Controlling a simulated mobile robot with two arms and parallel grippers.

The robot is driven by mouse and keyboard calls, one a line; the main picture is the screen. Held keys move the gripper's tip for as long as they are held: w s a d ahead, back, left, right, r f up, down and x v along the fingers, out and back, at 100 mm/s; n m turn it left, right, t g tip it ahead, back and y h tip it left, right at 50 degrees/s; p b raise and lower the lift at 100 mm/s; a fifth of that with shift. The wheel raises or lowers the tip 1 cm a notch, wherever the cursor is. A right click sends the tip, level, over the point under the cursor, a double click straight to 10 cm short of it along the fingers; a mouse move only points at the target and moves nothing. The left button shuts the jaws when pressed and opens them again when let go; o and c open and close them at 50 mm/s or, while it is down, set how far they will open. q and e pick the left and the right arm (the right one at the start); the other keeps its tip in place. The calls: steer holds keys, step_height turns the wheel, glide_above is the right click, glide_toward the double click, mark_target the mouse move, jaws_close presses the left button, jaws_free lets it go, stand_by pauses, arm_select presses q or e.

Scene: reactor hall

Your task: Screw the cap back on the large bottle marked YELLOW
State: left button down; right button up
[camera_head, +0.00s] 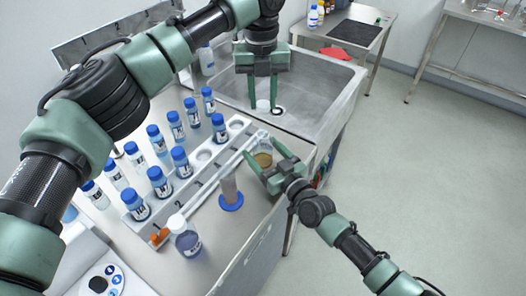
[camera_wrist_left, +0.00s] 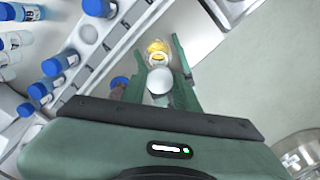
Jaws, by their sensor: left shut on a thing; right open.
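My left gripper (camera_head: 262,103) is shut on a white cap (camera_head: 263,104) and holds it in the air; in the head view it appears in front of the sink. The cap also shows between the fingers in the left wrist view (camera_wrist_left: 159,82). A clear bottle with yellow contents (camera_head: 263,159) stands near the counter's front edge. It shows just beyond the cap in the left wrist view (camera_wrist_left: 157,47). My right gripper (camera_head: 269,163) is open, with its fingers around this bottle. Its label cannot be read.
A cylinder on a blue base (camera_head: 230,194) and a white-capped bottle (camera_head: 186,238) stand nearby. The sink (camera_head: 315,96) lies at the back.

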steer(key=shift+c, duration=0.3)
jaws_close()
arm_select(q)
steer(key=shift+f, duration=2.5)
steer(key=shift+f, duration=0.85)
steer(key=shift+f, duration=0.6)
